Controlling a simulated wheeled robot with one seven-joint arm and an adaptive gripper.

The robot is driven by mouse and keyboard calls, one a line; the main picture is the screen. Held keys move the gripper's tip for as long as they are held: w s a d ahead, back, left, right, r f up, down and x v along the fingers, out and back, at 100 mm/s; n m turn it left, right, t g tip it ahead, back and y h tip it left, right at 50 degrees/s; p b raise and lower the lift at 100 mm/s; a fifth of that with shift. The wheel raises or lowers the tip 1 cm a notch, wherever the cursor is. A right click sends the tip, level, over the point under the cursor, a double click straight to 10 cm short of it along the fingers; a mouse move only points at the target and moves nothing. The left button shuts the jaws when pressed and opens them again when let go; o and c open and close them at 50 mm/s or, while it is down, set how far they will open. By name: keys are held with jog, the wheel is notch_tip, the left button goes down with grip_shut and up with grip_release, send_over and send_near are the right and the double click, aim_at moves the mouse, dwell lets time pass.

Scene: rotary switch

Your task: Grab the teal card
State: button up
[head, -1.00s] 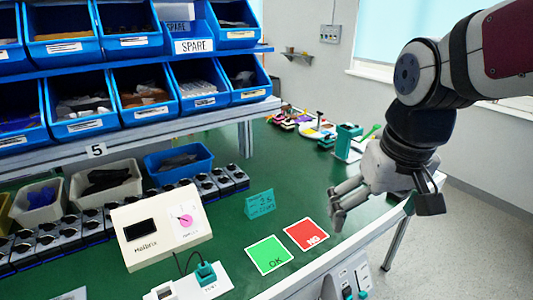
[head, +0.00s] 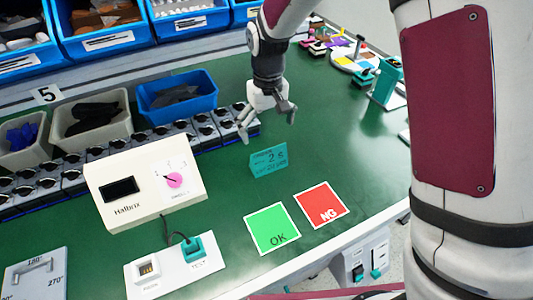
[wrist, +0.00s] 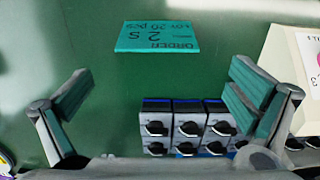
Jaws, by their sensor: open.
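The teal card (head: 268,161) stands on the green table, marked with dark writing, behind the green OK card. In the wrist view the teal card (wrist: 158,37) appears upside down near the top, ahead of and between the two spread fingers. My gripper (head: 266,124) is open and empty, pointing down above the table just behind the teal card. In the wrist view its teal-padded fingers (wrist: 160,100) are wide apart. The gripper is not touching the card as far as I can see.
A row of black rotary switches (head: 205,130) lies left of my gripper. A green OK card (head: 271,229) and red NG card (head: 321,205) lie in front. A blue bin (head: 177,95) stands behind. The table right of the card is clear.

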aim_at(269, 157)
jog(key=f, duration=1.1)
jog(key=shift+d+f, duration=0.2)
jog(key=shift+f, duration=0.2)
jog(key=c, duration=0.6)
